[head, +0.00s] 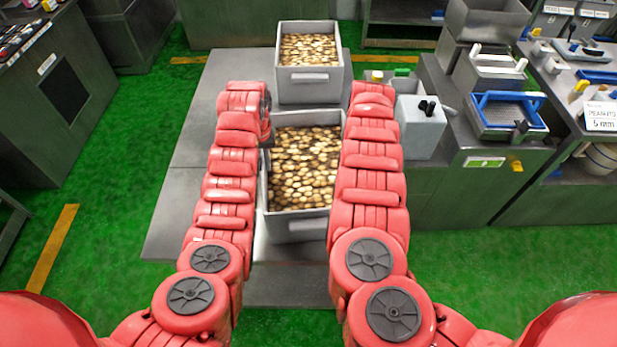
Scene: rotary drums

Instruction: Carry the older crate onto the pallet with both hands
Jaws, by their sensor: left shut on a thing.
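Two grey crates full of brown and tan rounded pieces show in the head view. The far crate (309,87) stands on a grey flat platform (190,150), which may be the pallet. The near crate (296,229) lies between my two arms. No mark shows which crate is older. My left gripper (267,137) is at the near crate's left wall, shut on it, mostly covered by my forearm. My right arm runs along the crate's right side; its own forearm hides the right gripper. I cannot tell whether the near crate is raised.
A metal workbench (470,150) on the right holds a grey box (420,127) and a blue-framed tray (506,115). A dark cabinet (60,90) stands at the left. Green floor (110,200) is clear between the cabinet and the platform.

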